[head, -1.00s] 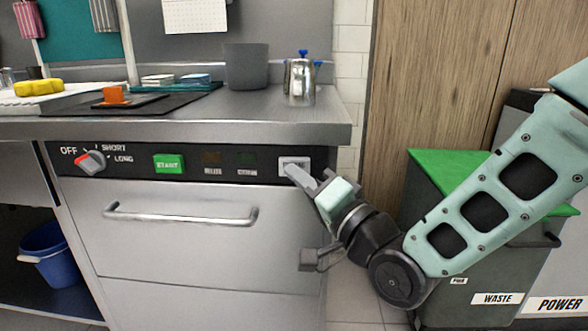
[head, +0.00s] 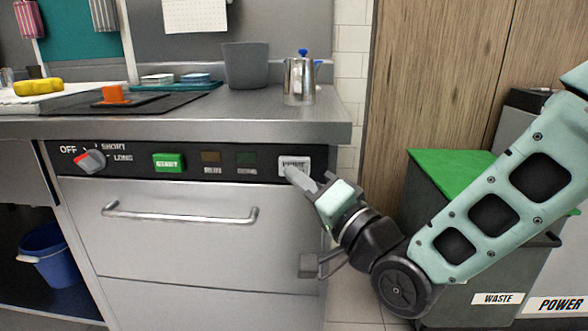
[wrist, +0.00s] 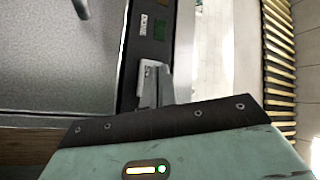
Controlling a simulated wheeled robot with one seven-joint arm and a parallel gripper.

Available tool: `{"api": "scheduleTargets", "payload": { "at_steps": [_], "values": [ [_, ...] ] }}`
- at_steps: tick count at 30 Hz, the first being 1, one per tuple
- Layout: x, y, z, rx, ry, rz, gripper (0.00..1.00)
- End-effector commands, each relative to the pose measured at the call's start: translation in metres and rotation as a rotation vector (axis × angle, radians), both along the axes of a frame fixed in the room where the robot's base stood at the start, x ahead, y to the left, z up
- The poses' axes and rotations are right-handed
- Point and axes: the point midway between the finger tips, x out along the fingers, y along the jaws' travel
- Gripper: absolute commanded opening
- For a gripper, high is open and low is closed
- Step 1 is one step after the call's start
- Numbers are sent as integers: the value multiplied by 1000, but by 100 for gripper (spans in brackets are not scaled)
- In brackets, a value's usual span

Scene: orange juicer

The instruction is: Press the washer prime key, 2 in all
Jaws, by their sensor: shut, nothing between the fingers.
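The washer's control panel (head: 220,163) runs under the steel counter. The white prime key (head: 294,164) is at its right end, with dark lettering partly covered by my fingers. My gripper (head: 295,174) is shut and empty, its fingertips over the lower part of the key. In the wrist view the fingertips (wrist: 152,72) overlap the pale key (wrist: 143,68); I cannot tell whether they touch it.
The green START key (head: 168,162), two dark indicators and a red-grey dial (head: 91,162) share the panel. The washer's bar handle (head: 180,217) juts out below. A grey bin with a green lid (head: 455,172) stands right of the washer.

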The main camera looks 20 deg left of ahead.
Motion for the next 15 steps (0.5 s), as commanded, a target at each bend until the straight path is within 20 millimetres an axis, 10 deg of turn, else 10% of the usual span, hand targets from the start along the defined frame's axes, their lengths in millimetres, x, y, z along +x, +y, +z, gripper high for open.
{"api": "scheduleTargets", "payload": {
  "at_steps": [15],
  "values": [
    [-16, -3, 0, 1, -1, 1, 0]
  ]
}}
